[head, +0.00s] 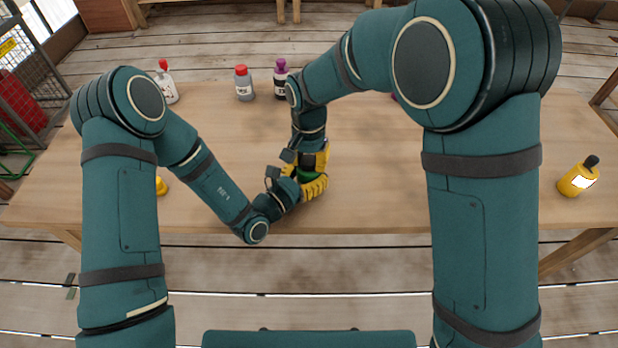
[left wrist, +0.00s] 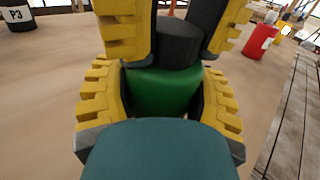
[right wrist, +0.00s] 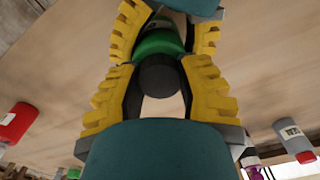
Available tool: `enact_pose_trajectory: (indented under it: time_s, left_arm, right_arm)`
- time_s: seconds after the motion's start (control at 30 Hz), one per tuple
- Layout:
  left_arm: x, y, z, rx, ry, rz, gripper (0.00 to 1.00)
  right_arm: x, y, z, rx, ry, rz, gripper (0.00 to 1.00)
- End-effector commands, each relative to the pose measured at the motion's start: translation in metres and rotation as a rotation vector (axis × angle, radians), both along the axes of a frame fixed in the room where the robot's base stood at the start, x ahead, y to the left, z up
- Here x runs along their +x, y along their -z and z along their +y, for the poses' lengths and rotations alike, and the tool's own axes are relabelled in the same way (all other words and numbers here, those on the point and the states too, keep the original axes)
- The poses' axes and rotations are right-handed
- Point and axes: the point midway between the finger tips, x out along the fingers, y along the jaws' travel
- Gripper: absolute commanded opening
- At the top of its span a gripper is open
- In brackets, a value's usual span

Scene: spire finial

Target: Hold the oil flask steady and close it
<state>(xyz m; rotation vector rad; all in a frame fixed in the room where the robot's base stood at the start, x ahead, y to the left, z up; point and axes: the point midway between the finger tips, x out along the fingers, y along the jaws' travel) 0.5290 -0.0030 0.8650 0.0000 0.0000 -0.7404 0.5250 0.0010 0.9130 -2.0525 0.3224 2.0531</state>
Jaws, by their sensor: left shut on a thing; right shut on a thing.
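The oil flask is a green container (left wrist: 165,92) with a black cap (left wrist: 180,45) at its top. In the head view the green flask (head: 309,177) is mostly hidden by my grippers near the table's front edge. My left gripper (head: 306,187) is shut around the green body; its yellow fingers flank it in the left wrist view. My right gripper (right wrist: 158,85) comes from above and is shut on the black cap (right wrist: 158,72). The cap appears to sit against the flask's top; I cannot tell how tightly.
A yellow black-capped bottle (head: 577,180) is far right. A yellow thing (head: 161,186) is partly hidden behind my left arm.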

Motion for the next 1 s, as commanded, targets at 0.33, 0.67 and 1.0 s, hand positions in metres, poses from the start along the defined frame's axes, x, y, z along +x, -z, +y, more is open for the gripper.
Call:
enact_pose_trajectory:
  time_s: [0.33, 0.67, 1.0]
  left_arm:
    - [0.001, 0.0, 0.0, 0.001, -0.001, -0.001, 0.0]
    - [0.0, 0.0, 0.0, 0.0, 0.0, 0.0, 0.0]
    - [0.0, 0.0, 0.0, 0.0, 0.0, 0.0, 0.0]
  right_arm:
    - [-0.001, 0.001, 0.0, -0.001, 0.268, 0.003, 0.48]
    - [0.0, 0.0, 0.0, -0.001, 0.265, 0.001, 0.62]
    - [0.0, -0.034, 0.0, 0.002, 0.264, -0.001, 0.62]
